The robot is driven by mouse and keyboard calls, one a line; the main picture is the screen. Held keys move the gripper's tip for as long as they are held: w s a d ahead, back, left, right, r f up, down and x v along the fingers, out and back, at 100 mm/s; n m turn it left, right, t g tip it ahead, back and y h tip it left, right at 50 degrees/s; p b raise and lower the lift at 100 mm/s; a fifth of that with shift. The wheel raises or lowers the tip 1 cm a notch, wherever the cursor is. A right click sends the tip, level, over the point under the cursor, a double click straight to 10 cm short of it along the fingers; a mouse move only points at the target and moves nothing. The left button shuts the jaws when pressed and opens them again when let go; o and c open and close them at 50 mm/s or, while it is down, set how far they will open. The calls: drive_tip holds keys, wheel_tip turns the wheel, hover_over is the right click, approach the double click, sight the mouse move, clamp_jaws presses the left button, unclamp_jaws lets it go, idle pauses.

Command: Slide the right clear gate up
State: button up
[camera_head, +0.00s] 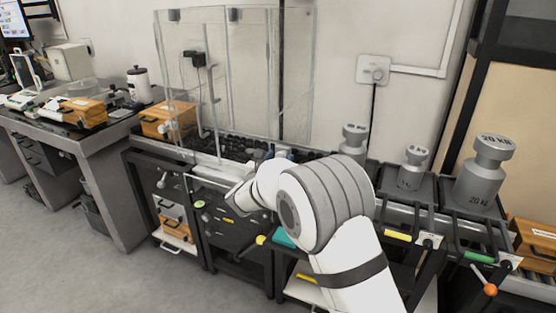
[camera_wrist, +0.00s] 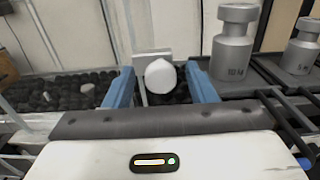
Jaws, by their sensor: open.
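The clear gate panels (camera_head: 297,85) stand upright over a bed of black lumps in the head view, the right one behind my forearm. My gripper (camera_wrist: 158,72) is open in the wrist view, with one blue finger on each side of a white round knob (camera_wrist: 161,77). The knob sits in front of a pale plate, and small gaps show between it and both fingers. I cannot tell how the knob joins the gate. In the head view my arm hides most of the gripper and the gate's lower edge.
Several grey weights stand right of the gate, including a large one (camera_head: 480,172) and a smaller one (camera_head: 413,167); one (camera_wrist: 233,45) is close to my right finger. A wooden box (camera_head: 168,119) is at the left. Wall and socket (camera_head: 374,70) are behind.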

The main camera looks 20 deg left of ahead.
drive_tip(key=shift+c, duration=0.3)
clamp_jaws()
drive_tip(key=shift+r, duration=0.15)
wheel_tip(320, 180, up, 25)
drive_tip(key=p, duration=1.1)
drive_tip(key=shift+r+p, duration=0.2)
drive_tip(key=shift+p, duration=0.15)
